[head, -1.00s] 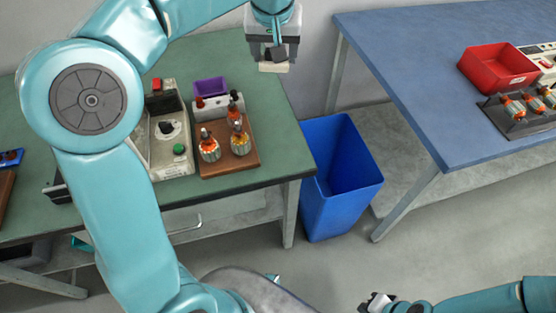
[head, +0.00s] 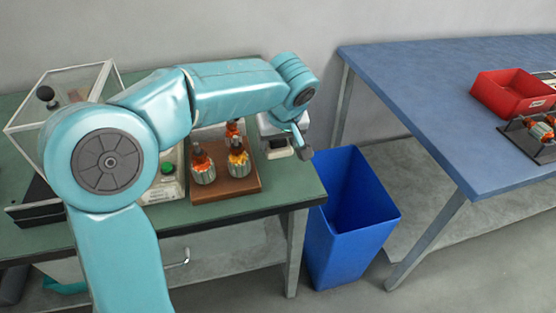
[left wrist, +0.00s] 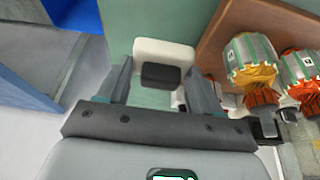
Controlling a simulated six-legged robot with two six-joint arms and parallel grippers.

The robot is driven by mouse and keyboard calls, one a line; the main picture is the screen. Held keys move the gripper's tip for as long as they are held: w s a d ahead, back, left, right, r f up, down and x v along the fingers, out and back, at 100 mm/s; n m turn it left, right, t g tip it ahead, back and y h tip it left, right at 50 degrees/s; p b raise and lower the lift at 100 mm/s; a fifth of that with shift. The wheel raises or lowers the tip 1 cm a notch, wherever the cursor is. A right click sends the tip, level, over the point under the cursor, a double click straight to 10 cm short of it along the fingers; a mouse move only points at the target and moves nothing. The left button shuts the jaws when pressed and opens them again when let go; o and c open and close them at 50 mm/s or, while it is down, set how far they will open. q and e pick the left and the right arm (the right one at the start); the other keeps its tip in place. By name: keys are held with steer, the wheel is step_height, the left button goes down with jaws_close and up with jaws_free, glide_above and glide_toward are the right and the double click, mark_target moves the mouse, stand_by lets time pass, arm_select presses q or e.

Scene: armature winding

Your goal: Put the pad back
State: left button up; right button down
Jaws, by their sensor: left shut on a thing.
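The pad is a small cream block with a dark grip; it shows in the head view (head: 279,154) and in the left wrist view (left wrist: 163,49). My left gripper (head: 290,145) is shut on the pad's dark grip, which sits between the fingers (left wrist: 160,76) in the left wrist view. The pad is over the right end of the green bench (head: 275,196), to the right of the wooden board. I cannot tell whether it touches the bench top. My right gripper is out of view.
The wooden board (head: 228,188) carries several orange-and-white armatures (head: 203,168). A blue bin (head: 350,225) stands beside the bench's right end. A blue table (head: 430,110) at right holds a red bin (head: 508,92). A clear-sided case (head: 60,95) stands at the left.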

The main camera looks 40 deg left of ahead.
mark_target(278, 167)
arm_select(q)
step_height(278, 167, down, 5)
steer(key=shift+f+b, duration=0.1)
steer(key=shift+b, duration=0.4)
steer(key=shift+f, duration=0.1)
steer(key=o, duration=1)
